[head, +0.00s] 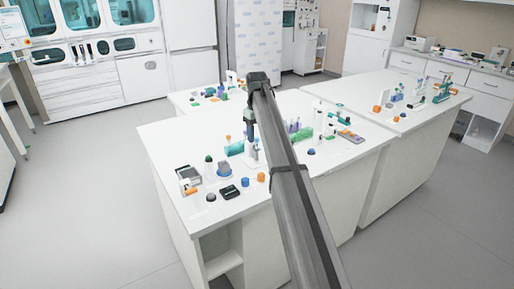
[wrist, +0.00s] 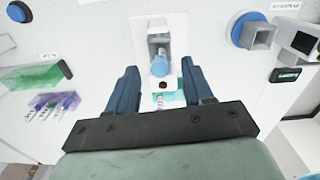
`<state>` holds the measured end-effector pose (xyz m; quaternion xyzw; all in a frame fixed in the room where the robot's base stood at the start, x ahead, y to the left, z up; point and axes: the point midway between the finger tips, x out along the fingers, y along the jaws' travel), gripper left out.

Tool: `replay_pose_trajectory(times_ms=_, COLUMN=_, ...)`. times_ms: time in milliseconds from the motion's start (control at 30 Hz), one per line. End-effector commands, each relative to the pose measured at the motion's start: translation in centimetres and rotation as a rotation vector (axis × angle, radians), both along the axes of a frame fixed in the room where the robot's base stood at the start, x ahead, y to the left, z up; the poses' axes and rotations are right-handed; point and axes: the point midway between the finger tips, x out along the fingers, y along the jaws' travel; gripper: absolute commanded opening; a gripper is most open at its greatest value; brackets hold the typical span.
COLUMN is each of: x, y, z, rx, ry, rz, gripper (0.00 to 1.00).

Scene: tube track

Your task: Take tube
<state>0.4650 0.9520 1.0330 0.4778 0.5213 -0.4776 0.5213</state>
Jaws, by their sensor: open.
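A tube with a light blue rounded top (wrist: 159,66) stands in a white and grey holder (wrist: 159,29) in the wrist view. My gripper (wrist: 160,72) is open, with one dark blue finger on each side of the tube in the picture. I cannot tell whether the fingertips are at the tube's height. No contact with it shows. In the head view my gripper (head: 251,140) hangs over the near white table, and my arm hides part of the tabletop there.
A green rack (wrist: 38,75) and a purple tube rack (wrist: 55,103) lie left in the wrist view. A blue round piece (wrist: 243,28) and dark box (wrist: 299,38) lie right.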

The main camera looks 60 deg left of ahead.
Motion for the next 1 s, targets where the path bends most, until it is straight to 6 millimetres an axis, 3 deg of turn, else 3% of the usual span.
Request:
replay_pose_trajectory(times_ms=300, x=0.0, y=-0.3, z=-3.9, rx=0.000, ry=0.000, rz=0.000, gripper=0.51)
replay_pose_trajectory(times_ms=567, x=0.0, y=-0.2, z=-4.1, rx=0.000, ry=0.000, rz=0.000, gripper=0.50)
replay_pose_trajectory(times_ms=1000, x=0.0, y=-0.2, z=-4.1, rx=0.000, ry=0.000, rz=0.000, gripper=0.08)
